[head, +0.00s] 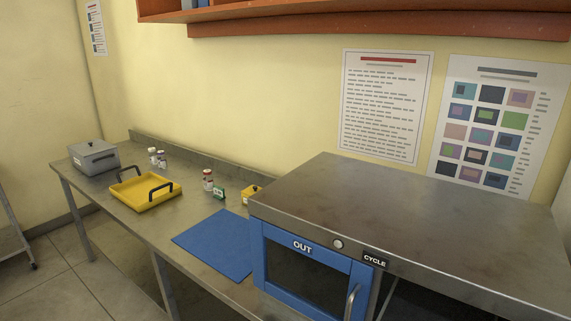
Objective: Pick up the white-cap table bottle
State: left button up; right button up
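Two small bottles stand close together on the steel table near the wall, behind the yellow tray. The left one (152,155) and the right one (162,159) both look pale with light caps, but they are too small to tell the cap colours surely. A third bottle (208,180) stands alone farther right, with a reddish cap and a pale label. All three look upright. Neither of my grippers is in view.
A yellow tray (145,203) with dark handles and a grey lidded box (94,158) stand on the steel table (150,228). A green sign (219,193), a yellow box (251,191) and a blue mat (215,243) lie right. A steel cabinet (400,220) with a blue OUT door fills the right front.

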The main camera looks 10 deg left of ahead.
aim_at(152, 156)
jog(key=i+j+z, duration=0.1)
jog(key=j, duration=0.45)
jog(key=i+j+z, duration=0.1)
jog(key=j, duration=0.5)
jog(key=i+j+z, duration=0.1)
jog(key=i+j, duration=0.15)
jog(key=j, duration=0.35)
jog(key=i+j+z, duration=0.1)
jog(key=j, duration=0.5)
jog(key=j+z, duration=0.1)
jog(key=j, duration=0.5)
jog(key=i, duration=0.05)
